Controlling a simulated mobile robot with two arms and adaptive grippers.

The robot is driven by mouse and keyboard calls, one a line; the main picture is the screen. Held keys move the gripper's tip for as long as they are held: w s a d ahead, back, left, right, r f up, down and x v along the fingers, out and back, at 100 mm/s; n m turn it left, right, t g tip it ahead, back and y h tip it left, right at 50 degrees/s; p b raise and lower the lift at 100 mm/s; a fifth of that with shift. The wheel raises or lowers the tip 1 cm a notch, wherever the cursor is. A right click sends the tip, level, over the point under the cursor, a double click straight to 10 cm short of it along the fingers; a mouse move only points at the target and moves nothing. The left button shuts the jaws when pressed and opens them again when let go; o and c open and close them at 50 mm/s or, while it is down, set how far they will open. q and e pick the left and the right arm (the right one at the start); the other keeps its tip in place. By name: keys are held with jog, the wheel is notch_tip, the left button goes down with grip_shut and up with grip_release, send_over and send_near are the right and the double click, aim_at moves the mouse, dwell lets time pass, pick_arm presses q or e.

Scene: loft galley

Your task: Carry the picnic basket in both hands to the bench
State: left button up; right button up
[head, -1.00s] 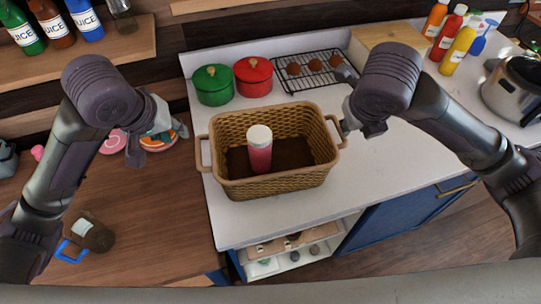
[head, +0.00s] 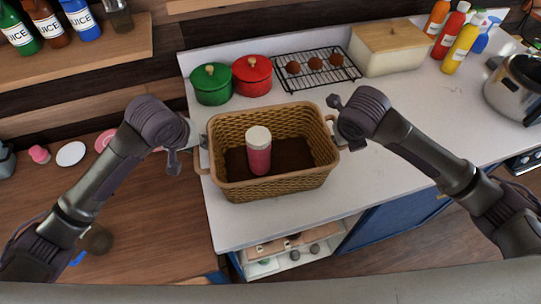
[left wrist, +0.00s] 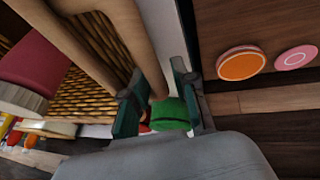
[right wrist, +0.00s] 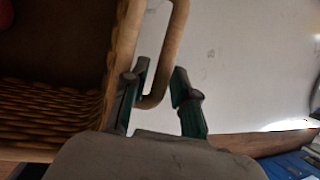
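The wicker picnic basket (head: 275,188) stands upright on the white counter, with a pink bottle with a pale cap (head: 259,155) inside. My left gripper (head: 197,142) is at the basket's left handle (head: 203,165). In the left wrist view, its fingers (left wrist: 158,80) are apart with the handle (left wrist: 150,70) between them. My right gripper (head: 338,136) is at the right handle. In the right wrist view, its fingers (right wrist: 160,78) are open on either side of the handle (right wrist: 170,55). I cannot make out a bench for certain.
Green (head: 211,85) and red (head: 252,77) pots, a cooling rack (head: 316,72) and a lidded box (head: 390,52) stand behind the basket. A steel cooker (head: 515,90) and sauce bottles are at the right. The counter right of the basket is clear. A wooden surface (head: 150,220) lies left.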

pick_arm(q)
jog(key=shift+s, duration=0.1)
pick_arm(e)
jog(key=shift+s, duration=0.1)
pick_arm(q)
grip_shut()
pick_arm(e)
grip_shut()
pick_arm(q)
jog(key=shift+r, duration=0.2)
pick_arm(e)
jog(key=shift+r, duration=0.2)
